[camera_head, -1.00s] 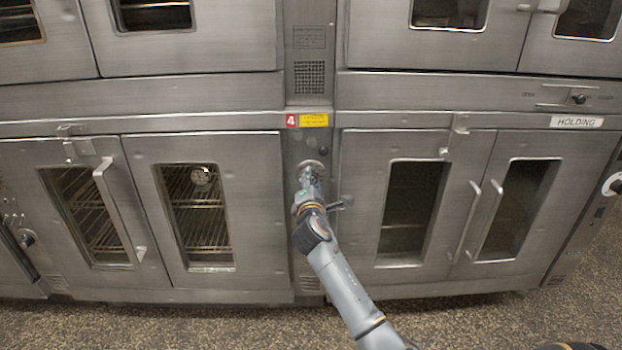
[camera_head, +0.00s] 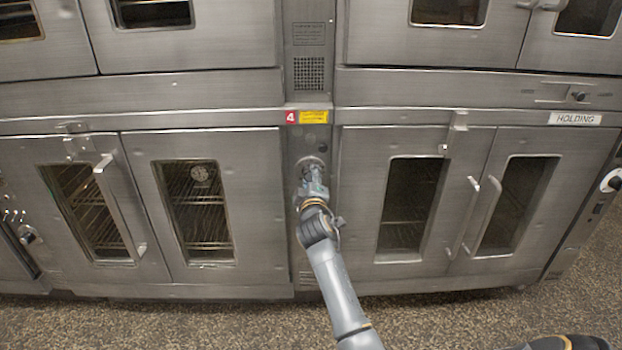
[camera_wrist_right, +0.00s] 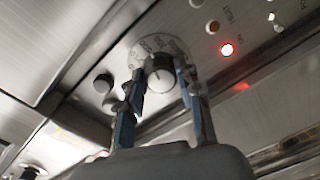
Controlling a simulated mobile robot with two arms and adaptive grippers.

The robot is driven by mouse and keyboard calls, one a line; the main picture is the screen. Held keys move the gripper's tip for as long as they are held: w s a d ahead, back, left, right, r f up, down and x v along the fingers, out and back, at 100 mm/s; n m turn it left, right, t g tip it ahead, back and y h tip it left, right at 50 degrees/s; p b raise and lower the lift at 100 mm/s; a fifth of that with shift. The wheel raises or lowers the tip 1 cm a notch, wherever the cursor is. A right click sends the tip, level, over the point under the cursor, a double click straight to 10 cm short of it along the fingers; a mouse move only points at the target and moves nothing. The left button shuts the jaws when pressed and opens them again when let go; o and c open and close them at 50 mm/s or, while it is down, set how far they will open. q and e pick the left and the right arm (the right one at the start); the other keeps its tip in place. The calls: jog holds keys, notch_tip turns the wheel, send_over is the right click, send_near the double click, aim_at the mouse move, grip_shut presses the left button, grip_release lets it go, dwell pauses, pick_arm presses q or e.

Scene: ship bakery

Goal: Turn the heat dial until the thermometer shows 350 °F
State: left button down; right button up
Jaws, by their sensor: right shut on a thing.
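The heat dial (camera_wrist_right: 162,80) shows in the right wrist view as a metal knob with a marked round plate behind it. My right gripper (camera_wrist_right: 160,72) is shut on the dial, one finger on each side. In the head view my right gripper (camera_head: 313,178) covers most of the dial, on the narrow panel between the two lower ovens. A round thermometer (camera_head: 200,173) shows behind the left oven's glass; it is too small to read. My left gripper is not in view.
Oven door handles (camera_head: 120,208) stick out left of the panel, and more handles (camera_head: 484,215) stick out to the right. A red lamp (camera_wrist_right: 227,49) glows near the dial, with a black knob (camera_wrist_right: 103,83) on its other side. The floor (camera_head: 200,322) in front is clear.

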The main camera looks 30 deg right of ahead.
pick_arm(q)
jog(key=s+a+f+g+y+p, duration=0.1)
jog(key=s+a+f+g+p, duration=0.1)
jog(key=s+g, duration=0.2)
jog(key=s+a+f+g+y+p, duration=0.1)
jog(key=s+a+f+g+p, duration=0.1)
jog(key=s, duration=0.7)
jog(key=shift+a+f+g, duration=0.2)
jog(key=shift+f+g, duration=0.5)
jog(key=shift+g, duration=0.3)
pick_arm(e)
jog(key=shift+f+m+t, duration=0.1)
jog(key=shift+m+t, duration=0.1)
jog(key=shift+m, duration=3.9)
jog(key=shift+f+m+t, duration=0.1)
jog(key=shift+m+t, duration=0.1)
jog(key=shift+m, duration=3.9)
jog(key=o, duration=1.2)
jog(key=shift+c, duration=0.2)
